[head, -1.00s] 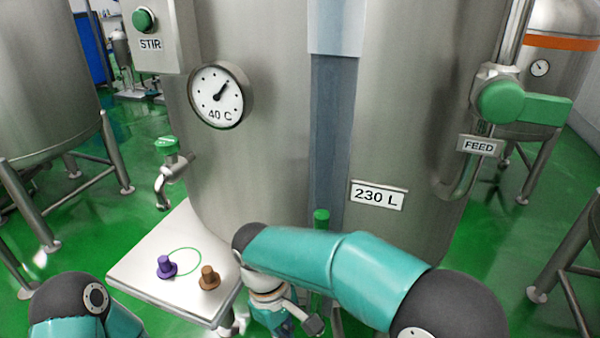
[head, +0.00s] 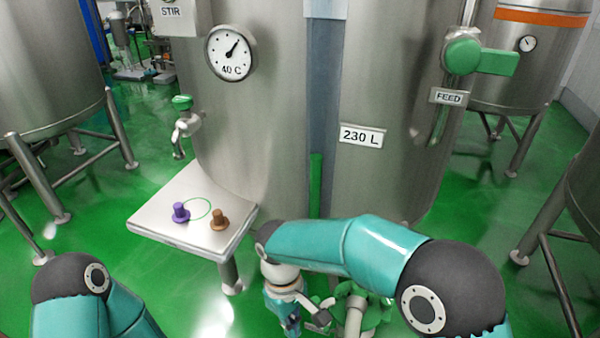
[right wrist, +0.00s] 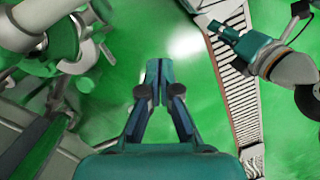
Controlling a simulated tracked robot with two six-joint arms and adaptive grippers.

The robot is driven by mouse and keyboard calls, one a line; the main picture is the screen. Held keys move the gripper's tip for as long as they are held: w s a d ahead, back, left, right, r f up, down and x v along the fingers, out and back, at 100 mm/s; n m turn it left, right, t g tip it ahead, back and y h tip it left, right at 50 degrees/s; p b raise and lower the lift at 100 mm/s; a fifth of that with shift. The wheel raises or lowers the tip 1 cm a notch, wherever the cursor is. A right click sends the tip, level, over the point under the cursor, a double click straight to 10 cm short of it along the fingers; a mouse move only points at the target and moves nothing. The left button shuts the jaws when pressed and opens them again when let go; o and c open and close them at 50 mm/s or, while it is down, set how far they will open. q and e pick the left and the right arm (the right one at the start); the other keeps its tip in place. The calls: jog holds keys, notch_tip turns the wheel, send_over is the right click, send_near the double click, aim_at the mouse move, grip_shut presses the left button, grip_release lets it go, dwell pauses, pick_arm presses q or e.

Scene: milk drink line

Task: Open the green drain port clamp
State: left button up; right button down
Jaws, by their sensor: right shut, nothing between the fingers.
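Green parts that look like the drain port clamp (head: 372,312) sit around a metal pipe below the tank in the head view, partly covered by my right arm. In the right wrist view, metal pipe and a round flange with green parts (right wrist: 88,28) show at upper left. I cannot tell whether the clamp is open. My right gripper (head: 290,328) points down to the left of these parts in the head view, apart from them. In the right wrist view its fingers (right wrist: 165,70) are together and empty over the green floor. My left gripper (right wrist: 222,32) appears at upper right; its finger state is unclear.
The steel tank (head: 265,130) stands behind, with a tap (head: 184,125) at its left and a green FEED valve (head: 465,55) at its right. A side shelf (head: 160,205) holds a purple plug (head: 181,212) and a brown plug (head: 219,220).

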jog(key=s+d+f+m+t+y, duration=0.15)
jog(key=s+d+f+m, duration=0.3)
jog(key=f, duration=0.45)
jog(key=s+d+f+m+g+y, duration=0.1)
jog(key=s+d+f+m+y, duration=0.3)
jog(key=f, duration=0.5)
jog(key=s+d+f+m+t, duration=0.2)
jog(key=s+d+m, duration=0.15)
jog(key=d, duration=0.25)
notch_tip(320, 180, up, 11)
jog(key=p, duration=1.2)
jog(key=shift+s+a+n, duration=0.25)
jog(key=shift+a+n, duration=0.05)
jog(key=c, duration=1.8)
grip_release()
jog(key=shift+r+h+p, duration=0.25)
jog(key=shift+r+p, duration=0.15)
jog(key=shift+r, duration=0.05)
jog(key=o, duration=0.3)
jog(key=shift+r, duration=0.1)
jog(key=o, duration=0.4)
jog(key=shift+a, duration=0.1)
